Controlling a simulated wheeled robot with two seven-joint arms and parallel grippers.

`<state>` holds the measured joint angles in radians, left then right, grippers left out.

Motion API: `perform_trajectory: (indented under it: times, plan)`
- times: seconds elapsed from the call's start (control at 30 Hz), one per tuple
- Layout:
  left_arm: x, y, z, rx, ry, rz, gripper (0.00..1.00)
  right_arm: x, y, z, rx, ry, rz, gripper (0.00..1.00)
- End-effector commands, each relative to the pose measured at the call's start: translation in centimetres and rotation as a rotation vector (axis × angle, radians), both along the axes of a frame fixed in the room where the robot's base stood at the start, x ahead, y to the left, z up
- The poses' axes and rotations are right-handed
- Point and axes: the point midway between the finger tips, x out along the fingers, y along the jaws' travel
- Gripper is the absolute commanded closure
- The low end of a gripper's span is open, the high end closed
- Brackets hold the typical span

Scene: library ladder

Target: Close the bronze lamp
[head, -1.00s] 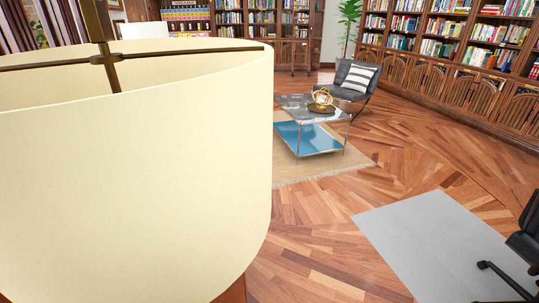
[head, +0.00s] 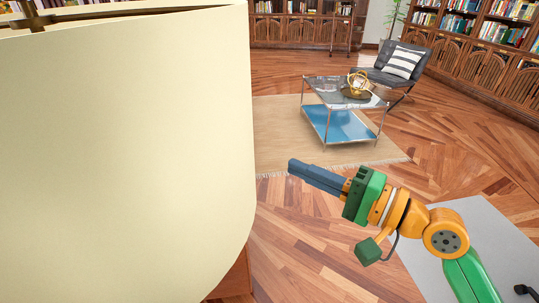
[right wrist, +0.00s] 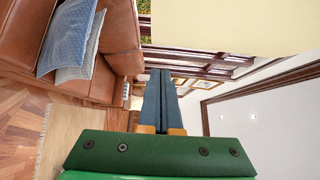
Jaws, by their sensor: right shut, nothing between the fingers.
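A large cream lampshade (head: 130,150) fills the left of the head view, with a strip of its dark bronze frame (head: 40,20) showing at the top left. The lamp's base and any switch are hidden or out of view. My right gripper (head: 293,166) points left towards the shade, and a gap of floor shows between them in the picture. Its blue-grey fingers are together and empty, and they also show in the right wrist view (right wrist: 158,75). A cream surface, likely the shade (right wrist: 230,25), is at the top of that view. My left gripper is not in view.
A glass table (head: 340,90) with a gold ornament (head: 357,82) stands on a beige rug (head: 275,130). A dark chair (head: 395,70) and bookshelves (head: 480,65) stand behind. Open wood floor lies right of the shade. The right wrist view shows a brown leather sofa (right wrist: 115,40).

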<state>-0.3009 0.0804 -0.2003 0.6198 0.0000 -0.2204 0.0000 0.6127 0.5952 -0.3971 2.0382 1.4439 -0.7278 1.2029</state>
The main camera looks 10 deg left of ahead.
Motion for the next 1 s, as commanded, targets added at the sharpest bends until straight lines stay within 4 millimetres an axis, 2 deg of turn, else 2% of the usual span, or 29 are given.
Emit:
perform_trajectory:
  times: [0.03, 0.13, 0.3, 0.4, 1.0]
  plan:
    - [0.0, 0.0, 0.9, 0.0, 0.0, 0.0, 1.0, 0.5, 1.0, 0.6, 0.004, 0.001, 0.002, 1.0]
    - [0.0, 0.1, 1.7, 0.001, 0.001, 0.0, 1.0, 1.3, 2.8, 0.5, 0.001, 0.0, 0.002, 1.0]
    - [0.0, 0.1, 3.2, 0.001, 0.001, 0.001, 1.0, 0.4, 5.2, 0.4, 0.001, 0.0, 0.001, 1.0]
    - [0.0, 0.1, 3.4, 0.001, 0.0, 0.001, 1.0, 0.3, 5.9, 0.1, 0.0, 0.0, 0.0, 1.0]
    - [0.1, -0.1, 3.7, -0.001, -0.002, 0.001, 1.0, 0.2, 6.1, 0.0, 0.0, 0.0, -0.002, 1.0]
